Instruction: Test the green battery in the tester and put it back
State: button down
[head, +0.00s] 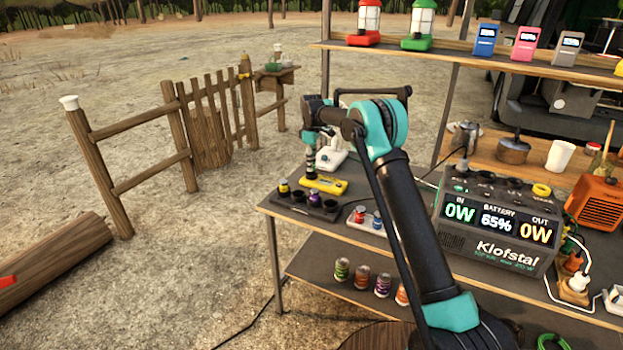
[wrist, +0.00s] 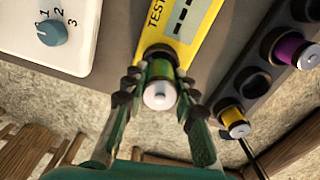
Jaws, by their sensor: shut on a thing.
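My gripper (wrist: 158,92) is shut on the green battery (wrist: 160,72), which stands end-on between the fingers in the wrist view. The battery is at the near end of the yellow tester (wrist: 190,22), over or in its dark round socket; I cannot tell how deep it sits. In the head view my gripper (head: 311,172) is above the left end of the yellow tester (head: 330,186), and the fingers mostly hide the battery. The dark battery rack (head: 299,208) stands in front, with a yellow battery (head: 284,187), a purple battery (head: 316,198) and empty slots between and beside them.
A white device with a blue knob (wrist: 52,33) lies close beside the tester. A small tray with red (head: 360,213) and blue (head: 377,222) items is right of the rack. A power station (head: 497,222) stands farther right. An upper shelf holds lanterns (head: 418,28).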

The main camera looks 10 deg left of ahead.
jog(key=shift+f, duration=1)
jog(key=shift+s+f, duration=0.1)
jog(key=shift+f, duration=0.1)
jog(key=shift+s+f, duration=0.1)
jog(key=shift+f, duration=0.2)
jog(key=c, duration=1.4)
grip_release()
jog(key=shift+f, duration=0.1)
jog(key=o, duration=0.3)
jog(key=shift+f, duration=0.15)
jog(key=shift+w+r, duration=0.2)
jog(key=shift+r, duration=0.05)
